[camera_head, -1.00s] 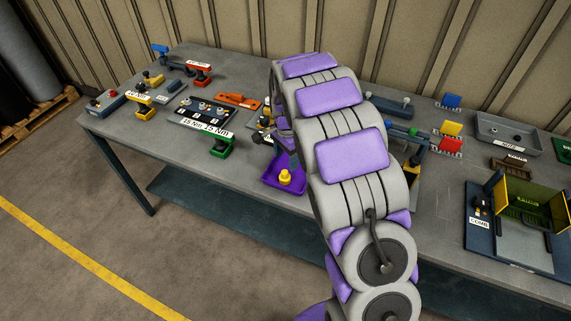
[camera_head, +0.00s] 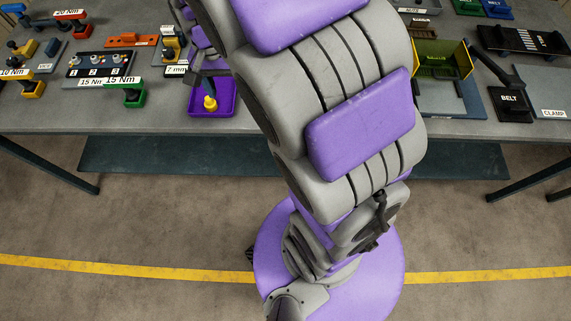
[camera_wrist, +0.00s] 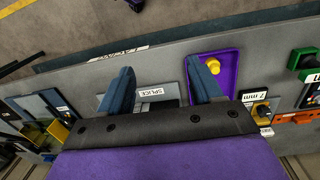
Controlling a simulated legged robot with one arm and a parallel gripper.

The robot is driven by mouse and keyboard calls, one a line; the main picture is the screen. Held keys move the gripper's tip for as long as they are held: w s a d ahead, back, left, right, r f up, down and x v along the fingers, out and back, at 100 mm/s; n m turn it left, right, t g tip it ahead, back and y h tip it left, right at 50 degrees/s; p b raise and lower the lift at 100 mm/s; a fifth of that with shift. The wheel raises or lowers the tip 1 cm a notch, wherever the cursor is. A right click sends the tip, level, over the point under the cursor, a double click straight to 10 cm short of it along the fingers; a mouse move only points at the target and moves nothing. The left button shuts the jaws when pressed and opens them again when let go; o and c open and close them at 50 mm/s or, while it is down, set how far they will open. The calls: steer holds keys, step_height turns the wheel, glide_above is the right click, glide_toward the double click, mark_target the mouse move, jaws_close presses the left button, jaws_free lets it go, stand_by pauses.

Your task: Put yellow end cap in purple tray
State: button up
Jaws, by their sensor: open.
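The yellow end cap (camera_head: 210,103) sits inside the purple tray (camera_head: 229,109) at the table's front edge, left of my arm. In the wrist view the yellow cap (camera_wrist: 213,66) lies in the purple tray (camera_wrist: 231,84), just beyond one finger. My gripper (camera_wrist: 161,88) is open, with its two blue fingers wide apart and nothing between them. One finger overlaps part of the tray in this view; I cannot tell whether it touches.
A SPLICE plate (camera_wrist: 158,96) lies between the fingers in the wrist view. A green torque tool (camera_head: 133,95) and a 7 mm stand (camera_head: 172,46) are near the tray. A black BELT block (camera_head: 510,103) is at right.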

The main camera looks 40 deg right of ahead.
steer(key=s+r+n+g, duration=0.1)
steer(key=s+n, duration=0.6)
steer(key=s, duration=1.7)
steer(key=shift+s+a+n, duration=0.3)
steer(key=shift+a+n, duration=0.1)
steer(key=shift+a, duration=0.05)
steer(key=shift+d+r, duration=0.1)
